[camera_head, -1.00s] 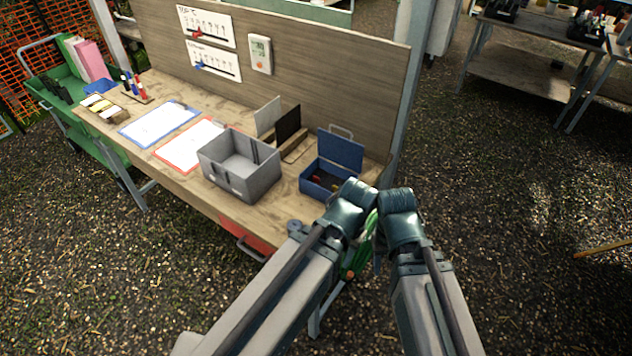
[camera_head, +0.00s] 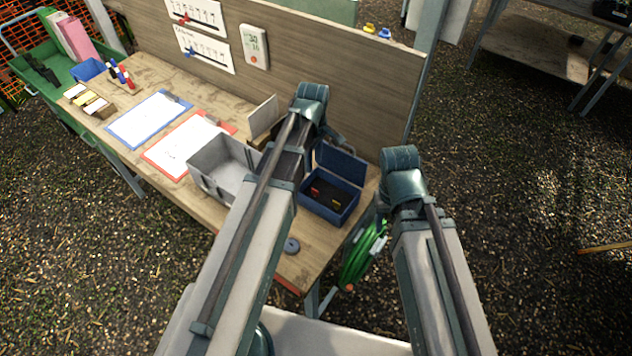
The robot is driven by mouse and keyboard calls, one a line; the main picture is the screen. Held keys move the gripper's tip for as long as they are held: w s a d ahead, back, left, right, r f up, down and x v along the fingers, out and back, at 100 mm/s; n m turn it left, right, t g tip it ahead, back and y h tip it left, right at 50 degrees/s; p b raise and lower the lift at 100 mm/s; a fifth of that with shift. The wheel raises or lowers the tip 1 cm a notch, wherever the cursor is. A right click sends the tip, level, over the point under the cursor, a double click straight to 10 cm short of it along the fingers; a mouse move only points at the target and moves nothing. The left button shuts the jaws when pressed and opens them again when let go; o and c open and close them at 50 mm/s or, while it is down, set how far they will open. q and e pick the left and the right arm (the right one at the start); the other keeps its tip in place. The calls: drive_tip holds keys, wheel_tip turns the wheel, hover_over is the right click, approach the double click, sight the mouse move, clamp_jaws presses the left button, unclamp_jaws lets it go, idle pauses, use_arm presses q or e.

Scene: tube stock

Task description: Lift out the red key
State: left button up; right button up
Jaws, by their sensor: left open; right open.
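An open blue box (camera_head: 331,215) with its lid raised stands at the right end of the wooden bench. A small red item (camera_head: 315,190), likely the red key, lies in its dark interior beside a small yellow item (camera_head: 336,204). The red item's shape is too small to make out. My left arm reaches up past the left side of the blue box, and its teal joint stands in front of the bench's back panel. My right arm is bent just right of the box, off the bench edge. The jaws of both grippers are hidden behind my arm links.
A grey bin (camera_head: 205,180) stands left of the blue box, partly covered by my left arm. A red-framed sheet (camera_head: 180,150) and a blue-framed sheet (camera_head: 145,122) lie further left. A dark round object (camera_head: 292,245) sits near the front edge. A green hose (camera_head: 362,255) hangs at the bench end.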

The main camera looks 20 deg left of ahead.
use_arm(q)
drive_tip(key=b, duration=0.9)
approach(315, 190)
drive_tip(key=shift+w+a+f, duration=0.15)
drive_tip(key=shift+f, duration=1.15)
drive_tip(key=shift+w+a+f, duration=0.1)
drive_tip(key=shift+w+f, duration=0.05)
drive_tip(key=shift+f, duration=1.1)
drive_tip(key=f+b, duration=0.5)
drive_tip(key=shift+s+d+f, duration=0.1)
drive_tip(key=shift+s+d, duration=0.1)
drive_tip(key=shift+d, duration=0.05)
clamp_jaws()
